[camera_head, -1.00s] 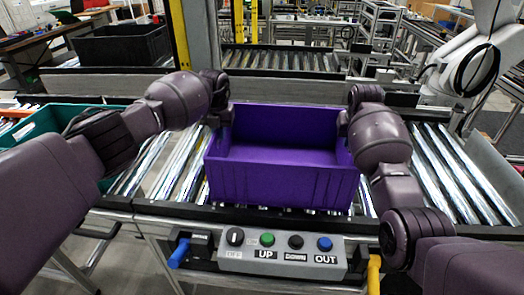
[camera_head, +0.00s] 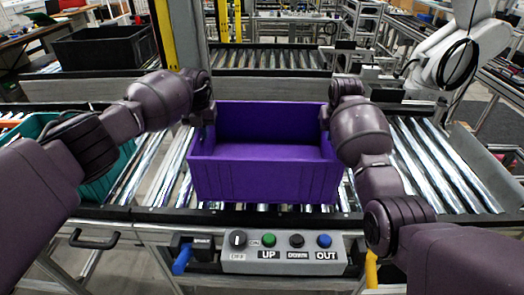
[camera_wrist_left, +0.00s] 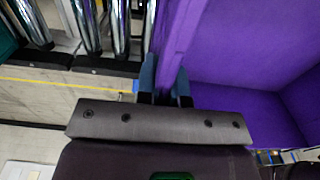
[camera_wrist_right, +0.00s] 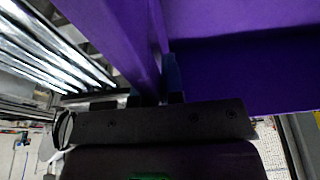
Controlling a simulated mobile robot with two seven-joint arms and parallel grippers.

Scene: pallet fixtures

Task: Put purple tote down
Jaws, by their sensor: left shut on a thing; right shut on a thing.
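The purple tote (camera_head: 264,178) is upright and looks empty, at the middle of the roller conveyor (camera_head: 411,150) in the head view. My left gripper (camera_head: 208,112) is shut on its left wall; in the left wrist view the fingers (camera_wrist_left: 165,85) straddle the tote wall (camera_wrist_left: 180,35). My right gripper (camera_head: 326,115) is shut on its right wall; the right wrist view shows the fingers (camera_wrist_right: 170,82) at the wall (camera_wrist_right: 130,35). The tote's underside is hidden, so I cannot tell whether it touches the rollers.
A teal tote (camera_head: 95,185) sits on the conveyor at the left, partly behind my left arm. A control panel (camera_head: 282,252) with buttons is at the conveyor's front edge. A black crate (camera_head: 105,48) stands on the back conveyor. Rollers right of my right arm are bare.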

